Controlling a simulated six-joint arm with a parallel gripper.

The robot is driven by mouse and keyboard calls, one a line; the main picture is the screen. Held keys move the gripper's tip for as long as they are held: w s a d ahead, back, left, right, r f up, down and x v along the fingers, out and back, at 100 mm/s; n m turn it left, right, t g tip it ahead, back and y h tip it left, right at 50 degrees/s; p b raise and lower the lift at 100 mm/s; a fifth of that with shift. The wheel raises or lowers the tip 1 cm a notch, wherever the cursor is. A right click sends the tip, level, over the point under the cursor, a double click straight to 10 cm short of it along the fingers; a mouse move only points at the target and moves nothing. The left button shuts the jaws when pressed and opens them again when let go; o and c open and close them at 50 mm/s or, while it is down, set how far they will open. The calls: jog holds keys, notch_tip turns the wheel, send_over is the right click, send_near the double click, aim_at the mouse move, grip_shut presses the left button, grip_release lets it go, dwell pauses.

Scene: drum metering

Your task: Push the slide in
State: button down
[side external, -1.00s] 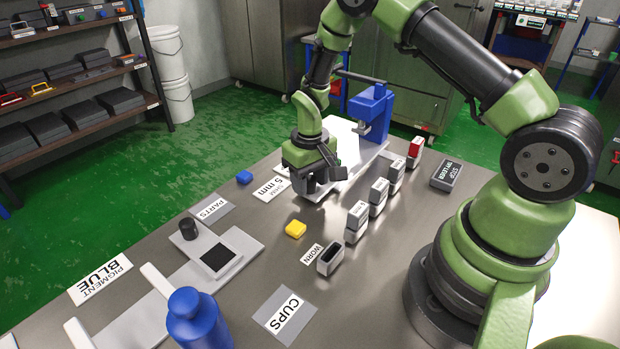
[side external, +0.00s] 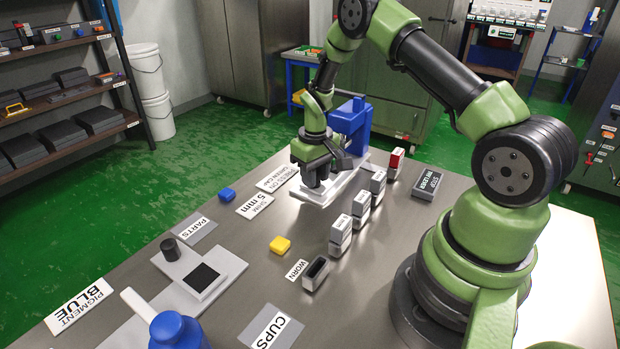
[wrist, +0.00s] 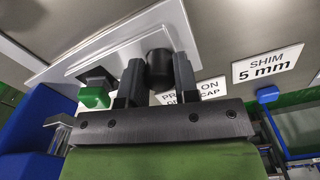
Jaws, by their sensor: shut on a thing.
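The slide (side external: 342,186) is a pale plate in front of the blue press (side external: 350,124). In the wrist view, the slide (wrist: 122,52) carries a round black knob (wrist: 158,64) and a dark block with a green cap (wrist: 95,97). My gripper (side external: 317,181) is low over the slide's outer part. In the wrist view, my gripper (wrist: 157,72) has its two dark fingers on either side of the knob, shut on it. The inner end of the slide is hidden by my gripper and the press.
A row of small labelled cartridges (side external: 361,208) stands to the right of the slide, ending in a red-topped one (side external: 395,163). A black-padded plate (side external: 229,265) lies at front left.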

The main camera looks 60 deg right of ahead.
jog(key=c, duration=0.9)
grip_release()
jog(key=shift+o, duration=0.2)
jog(key=shift+r, duration=0.1)
notch_tip(320, 180, up, 10)
jog(key=shift+f, duration=0.1)
